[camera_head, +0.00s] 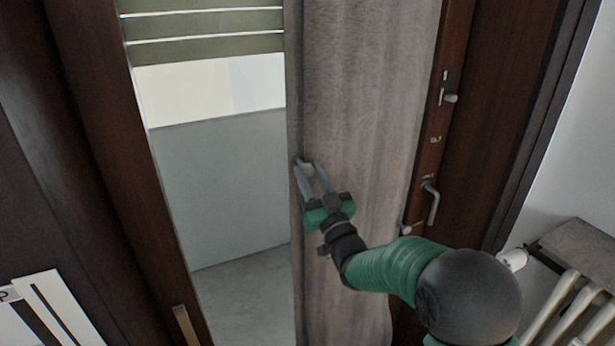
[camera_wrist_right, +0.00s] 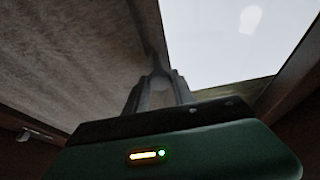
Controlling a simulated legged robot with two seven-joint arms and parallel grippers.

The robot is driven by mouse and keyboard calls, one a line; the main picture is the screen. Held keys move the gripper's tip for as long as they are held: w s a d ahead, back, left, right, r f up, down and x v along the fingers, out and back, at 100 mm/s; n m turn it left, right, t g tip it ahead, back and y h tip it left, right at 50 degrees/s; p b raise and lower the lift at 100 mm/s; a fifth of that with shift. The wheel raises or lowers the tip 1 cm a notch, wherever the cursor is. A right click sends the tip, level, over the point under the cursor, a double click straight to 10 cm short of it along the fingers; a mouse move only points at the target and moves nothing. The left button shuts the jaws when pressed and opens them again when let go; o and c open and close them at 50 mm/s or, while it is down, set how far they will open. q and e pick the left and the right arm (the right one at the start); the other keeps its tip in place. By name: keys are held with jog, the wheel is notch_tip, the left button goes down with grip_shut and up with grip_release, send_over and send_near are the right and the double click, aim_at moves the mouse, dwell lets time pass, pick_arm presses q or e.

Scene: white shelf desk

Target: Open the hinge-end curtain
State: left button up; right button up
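The grey-brown curtain (camera_head: 365,100) hangs from the top of the view to the bottom, in the right part of the doorway. Its left edge borders the open part of the doorway. My right gripper (camera_head: 306,168) is at that left edge, about mid-height in the head view. In the right wrist view, the fingers (camera_wrist_right: 160,82) come together at the edge of the curtain (camera_wrist_right: 70,65) and look shut on it. The exact contact at the tips is small and dark. My left gripper is out of view.
A dark wooden door (camera_head: 490,130) with a handle (camera_head: 432,203) stands right of the curtain. A dark frame (camera_head: 115,130) bounds the opening on the left. A pale partition (camera_head: 220,185) shows through it. A radiator (camera_head: 565,300) is at the lower right.

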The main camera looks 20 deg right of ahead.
jog(key=o, duration=0.4)
jog(key=b+v, duration=0.9)
jog(key=v, duration=0.7)
jog(key=shift+s+f+b, duration=0.3)
jog(key=shift+s+b, duration=0.05)
